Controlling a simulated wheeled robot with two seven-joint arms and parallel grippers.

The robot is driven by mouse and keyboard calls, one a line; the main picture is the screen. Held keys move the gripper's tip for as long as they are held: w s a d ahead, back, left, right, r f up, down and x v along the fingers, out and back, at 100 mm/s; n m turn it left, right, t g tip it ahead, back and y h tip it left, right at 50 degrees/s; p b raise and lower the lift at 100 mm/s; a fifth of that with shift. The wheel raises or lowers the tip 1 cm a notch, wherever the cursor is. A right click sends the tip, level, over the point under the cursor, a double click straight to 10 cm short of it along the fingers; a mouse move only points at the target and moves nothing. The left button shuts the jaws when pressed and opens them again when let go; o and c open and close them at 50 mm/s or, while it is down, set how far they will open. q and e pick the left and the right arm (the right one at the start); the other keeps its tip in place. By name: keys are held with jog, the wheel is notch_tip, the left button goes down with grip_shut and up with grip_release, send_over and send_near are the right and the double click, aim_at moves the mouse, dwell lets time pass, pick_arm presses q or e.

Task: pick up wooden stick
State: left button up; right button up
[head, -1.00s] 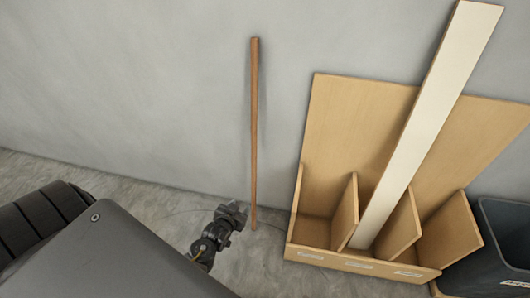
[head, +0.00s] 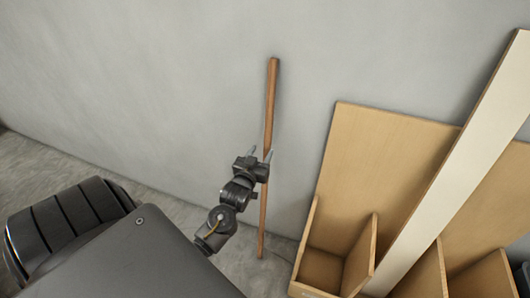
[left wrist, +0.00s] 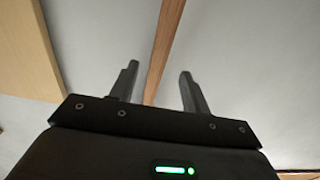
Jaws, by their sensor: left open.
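The wooden stick (head: 270,105) is thin and brown and leans nearly upright against the grey wall, its foot on the floor. My left gripper (head: 259,153) is open at about the middle of the stick, and its body hides part of it. In the left wrist view the stick (left wrist: 165,45) runs between the two open fingers (left wrist: 158,80), apart from both. I cannot tell how deep it lies between them. My right gripper is not in view.
A wooden rack (head: 383,150) with compartments stands against the wall at the right. A long pale board (head: 462,165) leans in it. The wall (head: 150,80) left of the stick is clear.

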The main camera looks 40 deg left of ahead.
aim_at(267, 145)
pick_arm(q)
jog(key=shift+x, duration=2.7)
jog(key=shift+f, duration=0.1)
grip_shut()
